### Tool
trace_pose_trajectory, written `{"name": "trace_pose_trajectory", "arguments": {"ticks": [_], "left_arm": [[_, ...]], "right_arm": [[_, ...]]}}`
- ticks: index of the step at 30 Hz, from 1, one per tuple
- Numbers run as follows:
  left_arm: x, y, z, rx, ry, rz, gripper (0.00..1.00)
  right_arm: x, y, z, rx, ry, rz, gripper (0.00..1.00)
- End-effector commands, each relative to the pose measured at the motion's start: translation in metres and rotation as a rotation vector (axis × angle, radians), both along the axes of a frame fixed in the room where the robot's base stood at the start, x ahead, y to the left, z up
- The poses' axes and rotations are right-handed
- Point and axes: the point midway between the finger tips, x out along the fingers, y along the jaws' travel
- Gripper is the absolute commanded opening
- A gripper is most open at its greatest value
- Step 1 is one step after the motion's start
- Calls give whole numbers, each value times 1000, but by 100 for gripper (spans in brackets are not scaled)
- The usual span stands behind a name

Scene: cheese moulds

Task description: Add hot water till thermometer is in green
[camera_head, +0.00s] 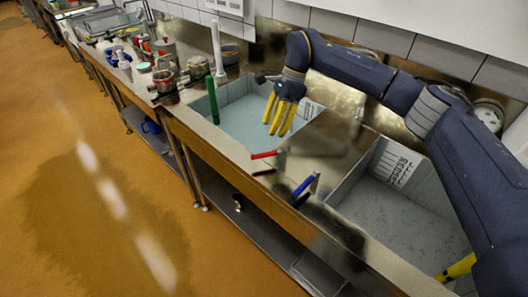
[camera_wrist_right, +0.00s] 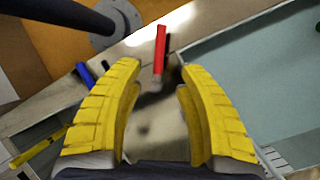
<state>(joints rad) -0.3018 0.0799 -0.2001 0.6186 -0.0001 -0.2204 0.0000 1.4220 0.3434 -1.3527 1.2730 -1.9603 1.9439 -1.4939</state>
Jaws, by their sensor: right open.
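A red lever handle (camera_head: 265,155) stands at the front edge of the counter beside the left basin (camera_head: 240,125). In the right wrist view the red handle (camera_wrist_right: 160,50) points up between and beyond my fingertips, apart from them. A blue lever handle (camera_head: 303,187) is to its right; it also shows in the wrist view (camera_wrist_right: 86,74). My right gripper (camera_head: 277,124) is open and empty above the left basin, its yellow fingers pointing down. A yellow stick-like thing (camera_head: 458,268) is in the right basin; I cannot tell whether it is the thermometer. My left gripper is not in view.
The right basin (camera_head: 350,190) is partly hidden by my right arm. A green upright tool (camera_head: 212,100) and a white pole (camera_head: 217,45) stand at the left basin's left side. Metal cups (camera_head: 164,83) and other containers crowd the counter's left. The orange floor in front is clear.

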Motion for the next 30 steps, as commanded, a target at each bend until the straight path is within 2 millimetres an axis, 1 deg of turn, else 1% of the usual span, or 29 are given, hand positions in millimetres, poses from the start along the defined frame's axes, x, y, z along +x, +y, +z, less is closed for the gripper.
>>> {"name": "trace_pose_trajectory", "arguments": {"ticks": [1,6,10,15,21,30], "left_arm": [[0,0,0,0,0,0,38],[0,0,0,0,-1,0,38],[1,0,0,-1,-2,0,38],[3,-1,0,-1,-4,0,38],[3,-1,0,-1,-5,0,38],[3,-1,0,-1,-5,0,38]], "right_arm": [[-4,4,-10,2,4,3,38],[-12,14,-37,2,3,3,38],[-17,20,-55,1,2,1,38],[-23,26,-73,1,2,1,38],[-26,30,-84,0,1,1,38],[-27,32,-87,1,0,1,38]]}}
